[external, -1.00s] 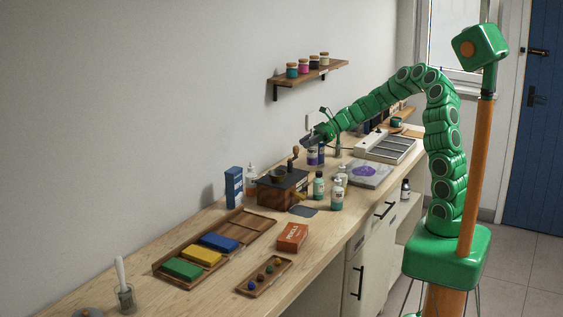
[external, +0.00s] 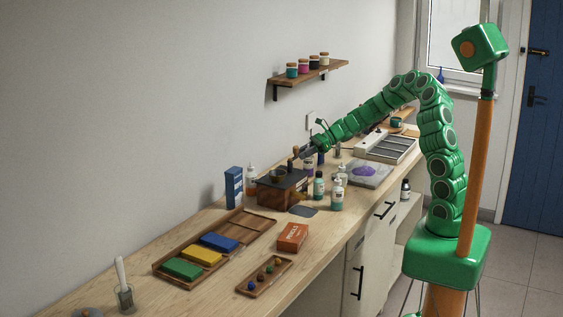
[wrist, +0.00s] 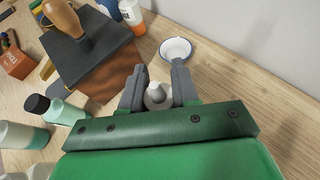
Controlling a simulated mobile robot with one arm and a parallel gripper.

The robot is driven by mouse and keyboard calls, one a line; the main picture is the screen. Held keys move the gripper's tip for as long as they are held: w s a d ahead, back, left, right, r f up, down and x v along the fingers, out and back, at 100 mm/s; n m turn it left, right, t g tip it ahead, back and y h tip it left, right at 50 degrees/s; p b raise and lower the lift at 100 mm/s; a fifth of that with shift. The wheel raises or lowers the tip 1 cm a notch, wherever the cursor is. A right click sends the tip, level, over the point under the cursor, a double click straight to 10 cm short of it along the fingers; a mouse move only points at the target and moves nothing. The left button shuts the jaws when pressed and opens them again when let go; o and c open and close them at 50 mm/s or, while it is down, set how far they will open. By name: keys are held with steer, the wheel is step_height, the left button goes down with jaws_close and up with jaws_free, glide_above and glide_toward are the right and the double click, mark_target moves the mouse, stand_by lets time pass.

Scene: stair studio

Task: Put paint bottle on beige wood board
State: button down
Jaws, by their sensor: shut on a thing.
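My gripper (external: 304,152) is low over the far part of the bench, just behind the dark-topped wooden box. In the wrist view its two grey fingers (wrist: 158,88) are shut on the paint bottle (wrist: 155,94), whose pale narrow top shows between them. Most of the bottle's body is hidden by the gripper. I cannot pick out with certainty which surface is the beige wood board.
The box (external: 283,188) carries a wooden-handled stamp (wrist: 63,17). A white bowl with a blue rim (wrist: 176,48) lies beyond my fingers. Teal bottles (external: 319,187) stand nearby. A wooden tray of coloured blocks (external: 258,222) lies nearer the camera.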

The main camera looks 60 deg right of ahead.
steer(key=shift+f, duration=0.1)
steer(key=c, duration=0.8)
jaws_free()
steer(key=shift+c, duration=0.2)
